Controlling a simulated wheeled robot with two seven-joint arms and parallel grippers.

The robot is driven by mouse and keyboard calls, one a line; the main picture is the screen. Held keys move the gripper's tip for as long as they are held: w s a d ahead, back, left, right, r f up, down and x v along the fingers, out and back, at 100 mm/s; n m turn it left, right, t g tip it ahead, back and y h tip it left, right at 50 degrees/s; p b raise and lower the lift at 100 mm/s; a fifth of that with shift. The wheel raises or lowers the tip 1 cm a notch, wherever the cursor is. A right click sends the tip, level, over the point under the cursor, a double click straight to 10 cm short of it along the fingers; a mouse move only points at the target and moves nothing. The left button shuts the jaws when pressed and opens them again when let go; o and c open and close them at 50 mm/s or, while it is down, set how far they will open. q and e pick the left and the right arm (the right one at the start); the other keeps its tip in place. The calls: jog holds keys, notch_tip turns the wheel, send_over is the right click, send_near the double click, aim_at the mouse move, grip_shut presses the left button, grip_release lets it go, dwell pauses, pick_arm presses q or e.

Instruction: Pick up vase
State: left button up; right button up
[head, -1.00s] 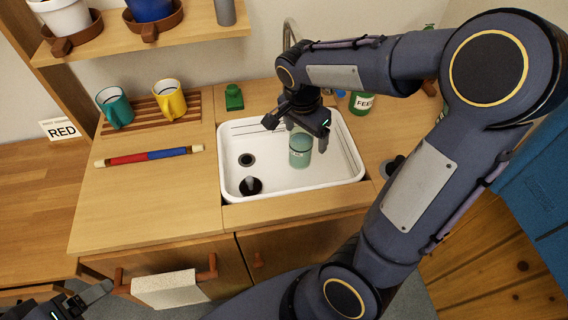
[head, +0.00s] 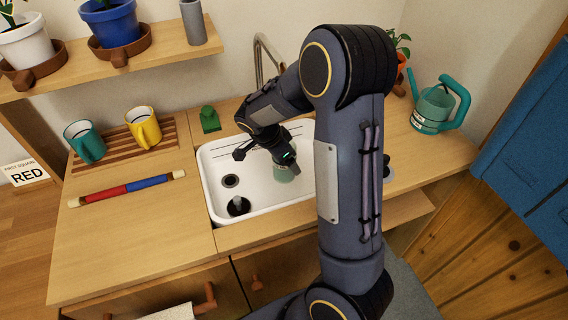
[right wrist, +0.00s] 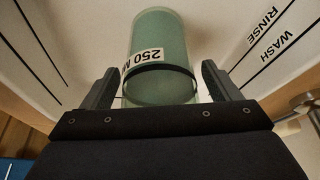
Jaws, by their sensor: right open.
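The vase (head: 284,173) appears to be the green translucent cylinder in the white sink (head: 212,176). Its upper part is partly hidden by my right gripper (head: 268,161) in the head view. The right wrist view shows the vase (right wrist: 160,45) with a "250 M" label and a dark band. There my right gripper's two fingers stand apart, one on each side of it, with gaps visible. My right gripper is open and holds nothing. My left gripper is out of view.
A black round item (head: 238,206) is in the sink's front left, by the drain (head: 230,181). A faucet (head: 266,58) rises behind. Teal (head: 86,142) and yellow (head: 144,127) mugs stand on a rack at left. A watering can (head: 437,106) stands on the right counter.

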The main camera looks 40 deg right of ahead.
jog(key=shift+d+f, duration=0.1)
jog(key=shift+f, duration=0.15)
jog(key=c, duration=1.4)
jog(key=shift+r, duration=0.2)
